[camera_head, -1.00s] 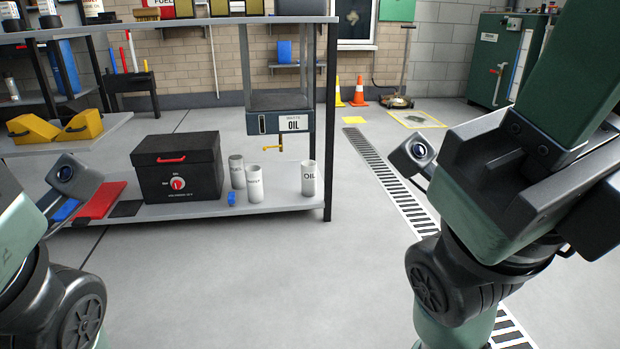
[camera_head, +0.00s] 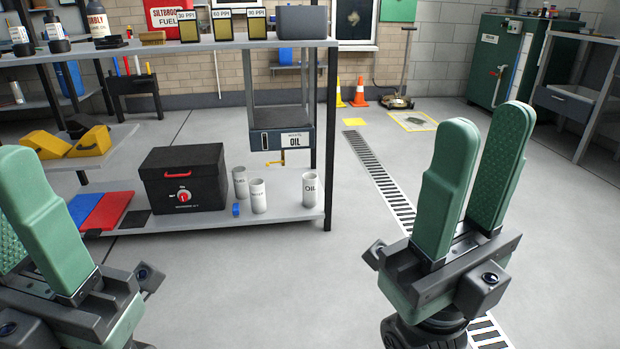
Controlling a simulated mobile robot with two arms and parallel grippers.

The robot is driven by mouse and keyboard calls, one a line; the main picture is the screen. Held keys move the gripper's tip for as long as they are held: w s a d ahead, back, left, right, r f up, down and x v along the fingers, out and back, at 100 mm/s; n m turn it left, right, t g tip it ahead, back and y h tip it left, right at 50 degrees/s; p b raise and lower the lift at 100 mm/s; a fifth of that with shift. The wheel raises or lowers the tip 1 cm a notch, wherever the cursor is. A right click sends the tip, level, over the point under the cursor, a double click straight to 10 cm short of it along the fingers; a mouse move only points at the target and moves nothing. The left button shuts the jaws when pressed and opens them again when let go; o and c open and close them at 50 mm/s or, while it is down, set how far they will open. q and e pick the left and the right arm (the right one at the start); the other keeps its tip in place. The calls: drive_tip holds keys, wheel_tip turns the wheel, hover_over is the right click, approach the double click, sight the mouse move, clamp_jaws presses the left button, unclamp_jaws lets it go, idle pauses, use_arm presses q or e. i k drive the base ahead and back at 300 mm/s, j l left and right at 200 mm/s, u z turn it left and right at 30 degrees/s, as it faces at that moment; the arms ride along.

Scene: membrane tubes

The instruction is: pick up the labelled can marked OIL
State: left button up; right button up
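The white can marked OIL (camera_head: 310,191) stands upright on the low shelf (camera_head: 285,223), near its right end. My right gripper (camera_head: 484,135) is at the right of the view with its fingers pointing up, a gap between them and nothing in it. It is apart from the can, to its right and nearer to me. My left gripper (camera_head: 28,225) is at the left edge, partly cut off. Its two fingers look apart, with nothing seen in it.
Two similar white cans, a rear one (camera_head: 240,182) and a front one (camera_head: 258,197), stand left of the OIL can.

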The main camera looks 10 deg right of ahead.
sight(310, 190)
drive_tip(key=i+l+u, duration=0.15)
drive_tip(key=i+l, duration=0.2)
drive_tip(key=i+l+u, duration=0.15)
drive_tip(key=i+l, duration=0.15)
drive_tip(key=i+l+u, duration=0.15)
drive_tip(key=i+l, duration=0.15)
drive_tip(key=l, duration=0.15)
drive_tip(key=i+l+u, duration=0.1)
drive_tip(key=i+l, duration=0.2)
drive_tip(key=l, duration=0.15)
drive_tip(key=i+l+u, duration=0.15)
drive_tip(key=l, duration=0.3)
drive_tip(key=i+l+u, duration=0.15)
drive_tip(key=i+l, duration=0.2)
drive_tip(key=l, duration=0.15)
drive_tip(key=i+l+u, duration=0.15)
drive_tip(key=l, duration=0.35)
drive_tip(key=i+l+u, duration=0.15)
drive_tip(key=l, duration=0.4)
drive_tip(key=i, duration=0.1)
